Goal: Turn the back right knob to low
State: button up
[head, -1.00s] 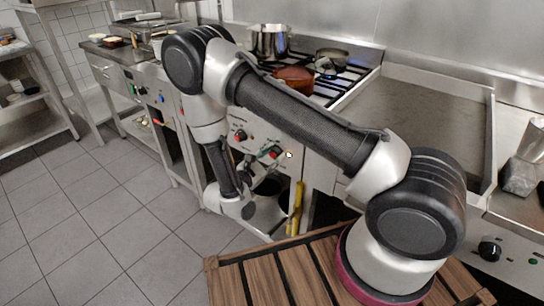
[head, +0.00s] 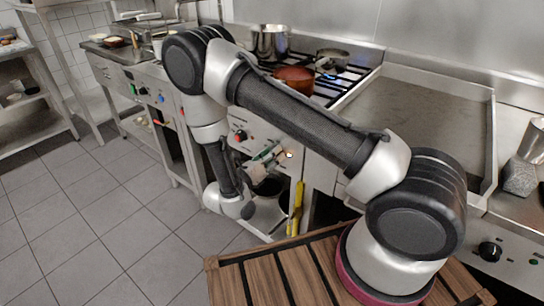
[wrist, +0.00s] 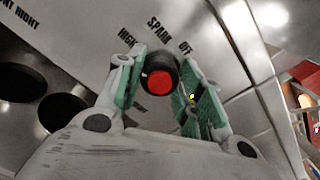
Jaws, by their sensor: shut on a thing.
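A black knob with a red face (wrist: 159,80) sits on the steel stove front in the wrist view. Printed words HIGH, SPARK and OFF surround it; another word below it is partly hidden. My gripper (wrist: 158,88) has its green-padded fingers on both sides of the knob and is shut on it. In the head view my gripper (head: 266,160) is at the right end of the stove's front panel and covers this knob. No pointer mark is clear on its face. Another red knob (head: 240,135) shows further left on the panel.
A steel pot (head: 270,41), a reddish-brown pot (head: 294,79) and a pan (head: 332,59) stand on the stove, with a blue flame near the pan. A label ending "NT RIGHT" (wrist: 20,14) shows at the wrist view's upper left. Yellow-handled things (head: 296,208) hang below.

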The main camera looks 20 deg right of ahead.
jog(key=shift+n, duration=3.9)
jog(key=o, duration=1)
jog(key=v, duration=1.2)
